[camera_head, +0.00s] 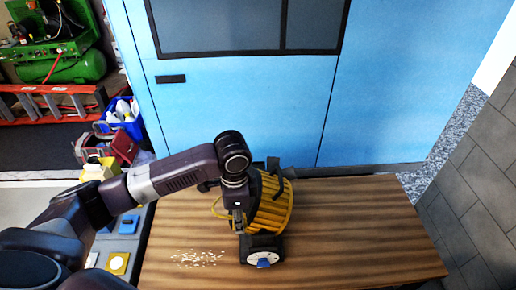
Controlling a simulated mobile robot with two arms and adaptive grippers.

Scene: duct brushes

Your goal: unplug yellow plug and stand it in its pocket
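A yellow, ribbed, drum-like object (272,203) stands on the wooden table, with black parts at its top. In front of it is a black unit (252,243) with a round white face and a small blue piece (264,263) on it. My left gripper (238,222) points down at the left side of the yellow drum, just above the black unit. Its fingers are small and dark, so I cannot tell whether they hold anything. A yellow loop shows beside them. I cannot make out a separate yellow plug. My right gripper is out of view.
Grey pads at the table's left carry a yellow square (117,263) and a blue square (128,225). White specks (197,258) lie on the table (360,235). Its right half is clear. Blue cabinets (240,110) stand behind.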

